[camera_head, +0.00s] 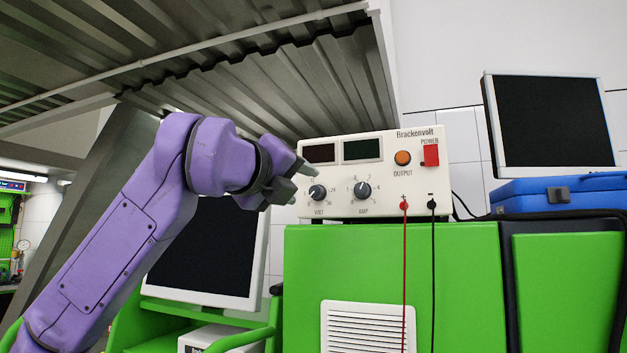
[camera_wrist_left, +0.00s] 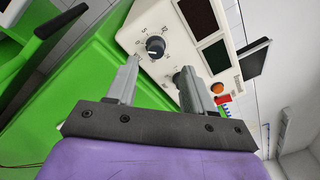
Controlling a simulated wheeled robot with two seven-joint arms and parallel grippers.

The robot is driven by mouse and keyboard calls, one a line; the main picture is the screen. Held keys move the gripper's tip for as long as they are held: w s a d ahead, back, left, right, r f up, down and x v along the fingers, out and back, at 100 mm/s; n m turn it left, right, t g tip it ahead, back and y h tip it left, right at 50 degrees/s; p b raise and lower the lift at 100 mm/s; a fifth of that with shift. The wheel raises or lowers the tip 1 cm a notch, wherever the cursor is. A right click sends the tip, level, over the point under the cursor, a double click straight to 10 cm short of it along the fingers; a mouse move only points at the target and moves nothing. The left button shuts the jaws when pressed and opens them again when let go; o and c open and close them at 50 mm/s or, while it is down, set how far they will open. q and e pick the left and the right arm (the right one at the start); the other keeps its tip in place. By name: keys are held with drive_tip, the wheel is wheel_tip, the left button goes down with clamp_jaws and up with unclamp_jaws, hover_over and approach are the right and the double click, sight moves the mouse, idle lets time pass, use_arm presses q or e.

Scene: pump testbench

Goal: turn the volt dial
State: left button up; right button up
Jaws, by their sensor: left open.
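The volt dial (camera_head: 318,192) is a dark round knob with a light pointer, at the lower left of the cream power supply (camera_head: 380,211) front. My left gripper (camera_head: 298,182) is open and empty just left of the volt dial, with its fingers pointing toward the panel. In the left wrist view, the volt dial (camera_wrist_left: 155,46) shows in the gap between the two fingertips (camera_wrist_left: 159,66), a little beyond them; I see no contact. The amp dial (camera_head: 362,190) sits to the right of the volt dial; in the wrist view one finger partly hides it. My right gripper is in neither view.
The power supply stands on a green cabinet (camera_head: 350,260). Red and black leads (camera_head: 405,270) hang from its terminals. It has an orange output button (camera_head: 403,157) and a red power switch (camera_head: 431,155). A monitor (camera_head: 205,250) stands behind my left arm; a blue case (camera_head: 530,194) lies at right.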

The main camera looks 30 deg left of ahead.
sight(313, 191)
use_arm(q)
drive_tip(key=w, duration=0.2)
drive_tip(key=w+a+p, duration=0.1)
drive_tip(key=w, duration=0.3)
drive_tip(key=shift+a+f+p, duration=0.25)
drive_tip(key=shift+a+p, duration=0.05)
drive_tip(key=shift+s+d+r, duration=0.1)
drive_tip(key=shift+s+d, duration=0.05)
drive_tip(key=shift+d, duration=0.1)
drive_tip(key=shift+a, duration=0.1)
clamp_jaws()
